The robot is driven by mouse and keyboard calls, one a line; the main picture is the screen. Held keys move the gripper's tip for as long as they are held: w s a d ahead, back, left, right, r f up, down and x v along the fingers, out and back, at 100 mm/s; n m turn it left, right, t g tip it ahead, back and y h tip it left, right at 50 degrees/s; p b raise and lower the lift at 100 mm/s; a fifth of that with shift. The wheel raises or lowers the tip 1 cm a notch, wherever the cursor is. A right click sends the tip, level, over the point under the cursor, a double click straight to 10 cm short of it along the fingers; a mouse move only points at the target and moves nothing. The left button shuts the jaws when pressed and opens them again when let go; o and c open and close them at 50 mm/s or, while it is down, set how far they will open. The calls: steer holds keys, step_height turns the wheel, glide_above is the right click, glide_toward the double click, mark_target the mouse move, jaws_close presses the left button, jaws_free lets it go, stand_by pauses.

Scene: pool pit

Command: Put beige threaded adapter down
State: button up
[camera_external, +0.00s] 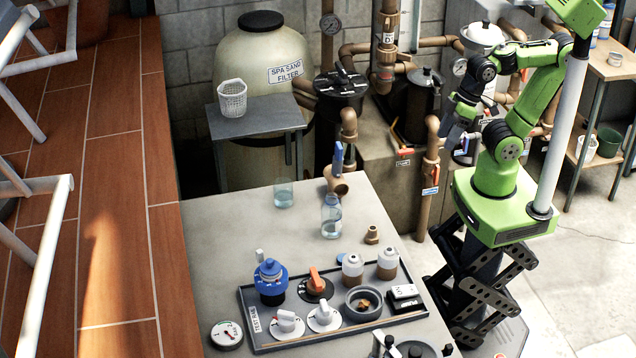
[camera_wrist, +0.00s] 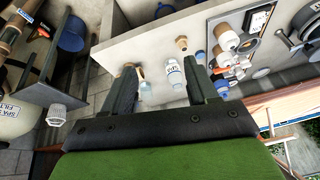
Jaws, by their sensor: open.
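The beige threaded adapter (camera_external: 372,234) stands on the grey counter (camera_external: 235,232), near its right edge and behind the dark tray. It also shows in the wrist view (camera_wrist: 181,44), beyond my fingertips and toward the right finger. My gripper (camera_wrist: 160,68) is open, its two dark fingers spread with nothing held between them. In the external view, my gripper (camera_external: 456,135) is raised to the right of the counter, well apart from the adapter.
A clear bottle (camera_external: 331,216), a glass (camera_external: 284,193) and a brown pipe fitting (camera_external: 337,184) stand on the counter. The dark tray (camera_external: 247,318) holds several bottles and valve parts. Pipes (camera_external: 431,170) rise beside the counter's right edge. The counter's left side is clear.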

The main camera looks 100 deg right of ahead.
steer(key=w+f+m+g+y, duration=0.2)
steer(key=w+f+m, duration=0.2)
steer(key=w, duration=0.3)
steer(key=m+t+y+p, duration=0.1)
steer(key=m+t+y, duration=0.2)
steer(key=m+y, duration=1.05)
glide_toward(373, 227)
steer(key=w+a+m+h, duration=0.1)
steer(key=a, duration=0.1)
steer(key=a+f+m+h, duration=0.1)
steer(key=a, duration=0.2)
steer(key=w+a+m+h, duration=0.1)
steer(key=a, duration=0.1)
steer(key=shift+w+a+f+h+b, duration=0.25)
steer(key=shift+w+f+b, duration=0.05)
steer(key=shift+f+b, duration=0.1)
steer(key=shift+r, duration=0.15)
steer(key=c, duration=1)
